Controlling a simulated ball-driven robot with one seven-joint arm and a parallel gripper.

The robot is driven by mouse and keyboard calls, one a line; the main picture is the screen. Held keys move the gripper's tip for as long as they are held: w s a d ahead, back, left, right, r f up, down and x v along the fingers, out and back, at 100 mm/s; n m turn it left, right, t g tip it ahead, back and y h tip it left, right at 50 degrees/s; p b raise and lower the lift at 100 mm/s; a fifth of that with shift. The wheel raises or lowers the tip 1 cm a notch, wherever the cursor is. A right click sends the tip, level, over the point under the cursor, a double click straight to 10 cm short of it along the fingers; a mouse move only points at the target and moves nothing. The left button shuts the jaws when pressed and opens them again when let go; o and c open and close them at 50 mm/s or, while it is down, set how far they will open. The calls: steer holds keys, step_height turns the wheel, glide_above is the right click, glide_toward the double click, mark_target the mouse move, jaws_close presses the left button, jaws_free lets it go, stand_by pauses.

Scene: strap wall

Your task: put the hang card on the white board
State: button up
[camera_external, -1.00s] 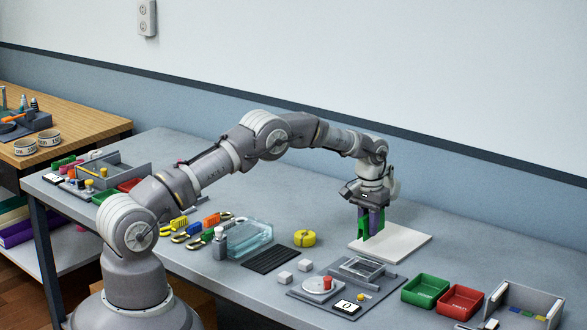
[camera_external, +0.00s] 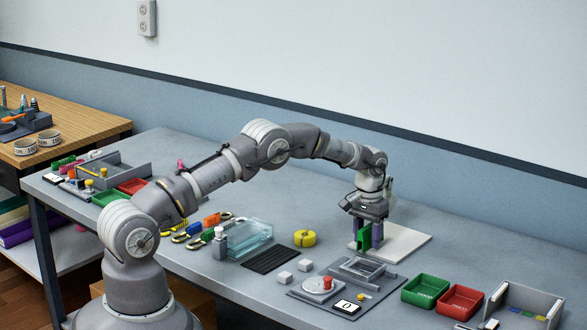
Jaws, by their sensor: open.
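The white board (camera_external: 408,243) lies flat on the grey table, right of centre. A green card (camera_external: 365,237), which I take to be the hang card, stands upright at the board's left part. My gripper (camera_external: 366,234) points straight down over it. Its purple fingers are open, one on each side of the card with a gap showing. I cannot tell whether the card's lower edge touches the board, as the fingers and card hide that spot.
A yellow tape roll (camera_external: 305,238) is to the left. A green bin (camera_external: 424,290) and a red bin (camera_external: 460,301) stand at the right. The table behind the board is clear.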

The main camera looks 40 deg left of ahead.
step_height(320, 180, up, 12)
steer(key=p, duration=0.3)
steer(key=shift+r, duration=0.1)
steer(key=w+a+r+t, duration=0.2)
steer(key=a+r+t, duration=0.1)
steer(key=r, duration=1.1)
step_height(320, 180, up, 19)
steer(key=t+h, duration=0.1)
steer(key=t, duration=0.4)
glide_above(368, 227)
steer(key=s+a, duration=0.3)
steer(key=a, duration=0.6)
steer(key=s+a+r+t, duration=0.3)
steer(key=s+r, duration=0.7)
steer(key=r, duration=0.2)
steer(key=s+a+r+t+y, duration=0.1)
steer(key=s+a+r+t, duration=0.3)
steer(key=s+r, duration=0.6)
step_height(368, 227, up, 3)
steer(key=shift+s+a+r, duration=0.2)
steer(key=shift+s+a, duration=0.05)
steer(key=shift+s, duration=0.05)
step_height(368, 227, down, 4)
steer(key=b, duration=0.3)
steer(key=shift+b, duration=0.3)
